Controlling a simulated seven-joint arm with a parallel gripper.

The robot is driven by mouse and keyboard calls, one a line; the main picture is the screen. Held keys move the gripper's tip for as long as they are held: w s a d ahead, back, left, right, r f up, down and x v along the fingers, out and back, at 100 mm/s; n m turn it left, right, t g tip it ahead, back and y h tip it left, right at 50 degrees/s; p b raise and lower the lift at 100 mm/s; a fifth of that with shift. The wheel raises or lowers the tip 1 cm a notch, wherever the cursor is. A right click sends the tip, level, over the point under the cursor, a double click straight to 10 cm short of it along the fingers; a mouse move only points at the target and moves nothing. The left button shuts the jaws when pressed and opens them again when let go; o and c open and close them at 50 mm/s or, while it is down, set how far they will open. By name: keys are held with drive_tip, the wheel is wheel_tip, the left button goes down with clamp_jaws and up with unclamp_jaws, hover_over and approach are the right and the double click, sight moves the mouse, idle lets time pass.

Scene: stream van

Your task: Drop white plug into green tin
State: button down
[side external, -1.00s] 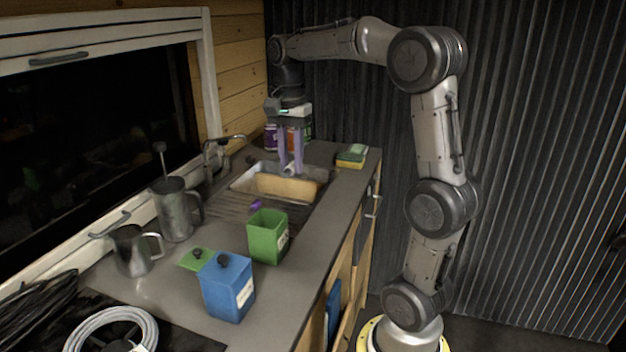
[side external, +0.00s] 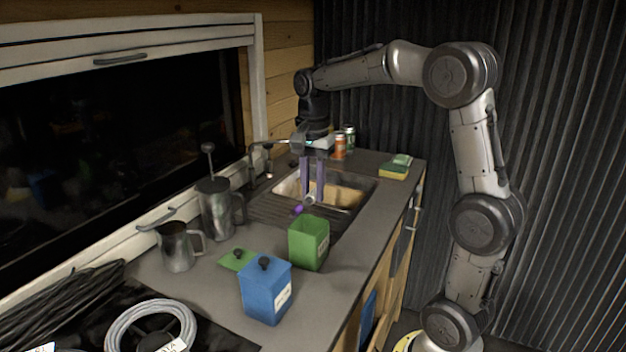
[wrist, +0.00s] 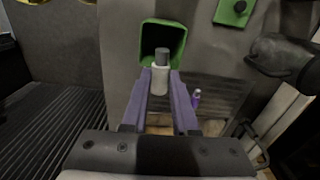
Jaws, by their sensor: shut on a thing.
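The green tin (side external: 309,251) stands upright with its lid off on the counter in front of the sink; its dark open mouth shows at the top of the wrist view (wrist: 147,42). My gripper (side external: 313,198) is shut on the white plug (wrist: 160,80), a pale piece with a grey end that points toward the tin. In the side view the white plug (side external: 309,200) shows small at the fingertips, above the near edge of the sink area. My gripper is behind the tin, toward the sink, and higher than its rim.
A green lid (side external: 237,261) with a black knob lies left of the tin. A closed blue tin (side external: 265,293) stands in front. A small purple thing (side external: 298,210) lies by the drainboard. Metal jugs (side external: 178,248) stand left; a sponge (side external: 394,170) lies beyond the sink.

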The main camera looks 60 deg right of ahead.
sight(313, 192)
drive_tip(key=c, duration=0.6)
unclamp_jaws()
wheel_tip(313, 192, up, 14)
idle(0.3)
drive_tip(key=shift+f, duration=0.15)
